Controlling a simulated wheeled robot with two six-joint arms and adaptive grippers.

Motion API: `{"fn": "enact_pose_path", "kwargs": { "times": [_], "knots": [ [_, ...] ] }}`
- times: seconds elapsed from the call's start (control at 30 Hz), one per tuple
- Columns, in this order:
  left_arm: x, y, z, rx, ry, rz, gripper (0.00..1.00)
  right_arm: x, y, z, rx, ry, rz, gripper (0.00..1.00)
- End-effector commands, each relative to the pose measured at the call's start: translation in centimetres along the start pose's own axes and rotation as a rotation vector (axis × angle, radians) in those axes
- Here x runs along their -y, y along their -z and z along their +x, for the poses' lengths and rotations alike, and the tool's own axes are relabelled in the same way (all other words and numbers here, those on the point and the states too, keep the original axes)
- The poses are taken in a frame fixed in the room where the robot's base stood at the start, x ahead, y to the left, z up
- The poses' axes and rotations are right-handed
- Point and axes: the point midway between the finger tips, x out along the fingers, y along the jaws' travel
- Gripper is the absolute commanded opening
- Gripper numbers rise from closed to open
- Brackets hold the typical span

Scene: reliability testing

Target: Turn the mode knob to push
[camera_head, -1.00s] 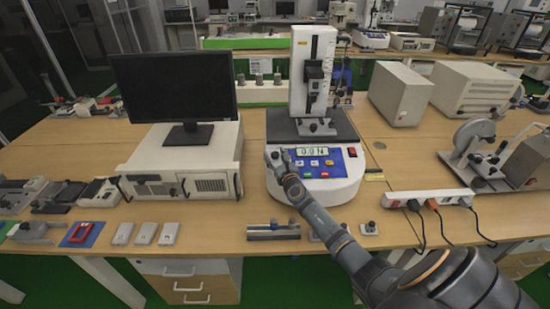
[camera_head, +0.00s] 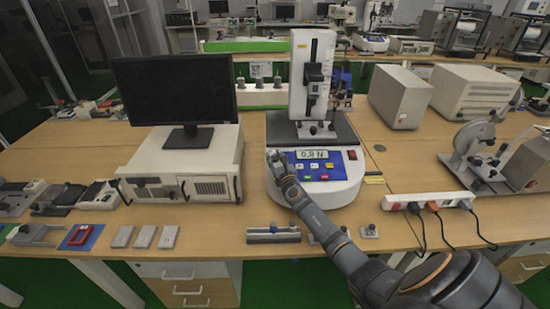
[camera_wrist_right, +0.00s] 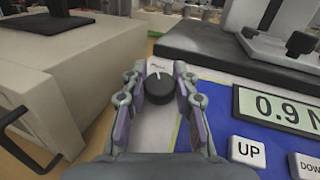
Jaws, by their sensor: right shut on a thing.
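The mode knob (camera_wrist_right: 159,89), a black round knob, stands on the white left part of the control panel in the right wrist view. Small marks by it are too small to read. My right gripper (camera_wrist_right: 158,85) is shut on the knob, a finger at each side. In the head view my right gripper (camera_head: 275,157) is at the panel's left end and hides the knob. The force tester (camera_head: 318,196) has a white base, a blue panel and a tall column. Its display (camera_wrist_right: 282,107) reads 0.9 N. My left gripper is out of view.
A monitor (camera_head: 176,88) stands on a white box unit (camera_head: 150,160) to the left of the tester. A power strip (camera_head: 428,200) with cables lies to the right. Small metal fixtures (camera_head: 273,233) lie along the front of the wooden table.

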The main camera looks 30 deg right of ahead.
Motion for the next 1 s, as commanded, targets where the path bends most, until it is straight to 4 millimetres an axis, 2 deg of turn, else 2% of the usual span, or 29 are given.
{"fn": "enact_pose_path", "kwargs": {
  "times": [0.3, 0.47, 0.67, 1.0],
  "knots": [
    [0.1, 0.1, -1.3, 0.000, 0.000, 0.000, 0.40, -0.2, -0.1, 0.0, -0.004, 0.164, 0.052, 0.00],
    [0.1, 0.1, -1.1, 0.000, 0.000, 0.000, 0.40, -0.2, 0.2, 0.0, -0.003, 0.303, 0.094, 0.00],
    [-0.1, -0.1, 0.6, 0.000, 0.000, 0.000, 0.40, -0.2, 0.5, 0.1, -0.002, 0.486, 0.146, 0.00],
    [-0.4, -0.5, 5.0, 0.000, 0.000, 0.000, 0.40, -0.2, 0.8, 0.1, -0.002, 0.767, 0.227, 0.00]
  ]
}}
